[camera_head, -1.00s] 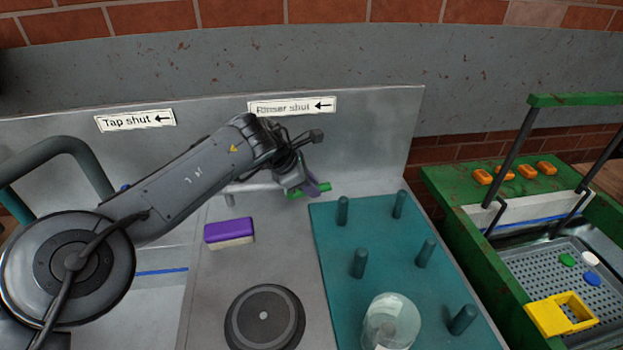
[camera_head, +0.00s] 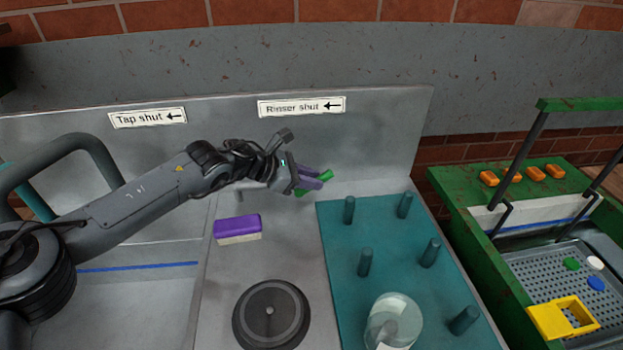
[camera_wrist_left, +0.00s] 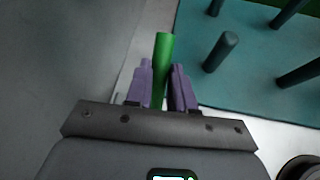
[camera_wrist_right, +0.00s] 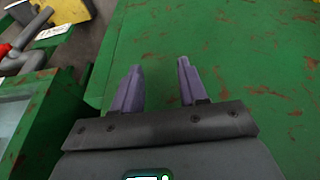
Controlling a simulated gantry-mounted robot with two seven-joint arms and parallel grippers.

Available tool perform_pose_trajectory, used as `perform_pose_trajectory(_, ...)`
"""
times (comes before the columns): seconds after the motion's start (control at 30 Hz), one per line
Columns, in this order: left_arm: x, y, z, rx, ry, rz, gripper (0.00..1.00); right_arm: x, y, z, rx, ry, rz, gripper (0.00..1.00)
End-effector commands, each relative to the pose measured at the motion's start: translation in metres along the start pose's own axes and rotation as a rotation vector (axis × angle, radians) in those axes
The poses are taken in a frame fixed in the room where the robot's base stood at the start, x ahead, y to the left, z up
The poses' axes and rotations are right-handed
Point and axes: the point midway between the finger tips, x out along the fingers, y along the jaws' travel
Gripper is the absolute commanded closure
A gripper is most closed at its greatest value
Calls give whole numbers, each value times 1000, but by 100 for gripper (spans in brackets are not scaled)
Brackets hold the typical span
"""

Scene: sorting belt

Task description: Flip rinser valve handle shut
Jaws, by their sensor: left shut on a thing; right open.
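The green rinser valve handle (camera_head: 326,175) is at the back of the counter, below the "Rinser shut" label (camera_head: 302,106), whose arrow points left. My left gripper (camera_head: 312,180) is shut on the handle. In the left wrist view the green handle (camera_wrist_left: 162,62) stands between the two purple fingers (camera_wrist_left: 160,85) and sticks out past their tips. The valve body under the handle is hidden by the gripper. My right gripper (camera_wrist_right: 157,85) shows only in its own wrist view, open and empty over a green, rust-spotted surface (camera_wrist_right: 240,50).
A teal peg mat (camera_head: 390,240) with several pegs and a clear glass (camera_head: 393,320) lies to the right. A purple sponge (camera_head: 238,227) and a round dark disc (camera_head: 271,314) are on the counter in front. A "Tap shut" label (camera_head: 148,117) is at left.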

Motion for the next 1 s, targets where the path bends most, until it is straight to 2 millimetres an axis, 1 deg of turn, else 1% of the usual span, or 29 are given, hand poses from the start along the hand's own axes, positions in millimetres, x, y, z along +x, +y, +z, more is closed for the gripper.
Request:
perform_pose_trajectory(0.3, 0, 0, 0, 0, -1, 0, 100, 0, 0, 0, -1, 0, 1, 57)
perform_pose_trajectory(0.33, 0, 0, 0, 0, -1, 0, 76, 0, 1, 0, -2, -1, 2, 57)
perform_pose_trajectory(0.4, 0, 0, 0, 0, -1, 0, 65, 0, 1, 0, -4, -1, 3, 57)
perform_pose_trajectory(0.5, 0, 0, 0, 0, -1, 0, 52, 0, 2, 1, -7, -1, 6, 57)
perform_pose_trajectory(0.8, -1, 0, 0, -1, 0, 0, 52, 0, 2, 1, -9, -2, 7, 57)
perform_pose_trajectory(0.93, -10, 1, 1, -1, 0, 1, 52, -3, 2, 0, -8, -2, 7, 57)
perform_pose_trajectory(1.0, -19, 1, 1, -1, -1, 1, 52, -6, 2, -1, -7, -2, 6, 57)
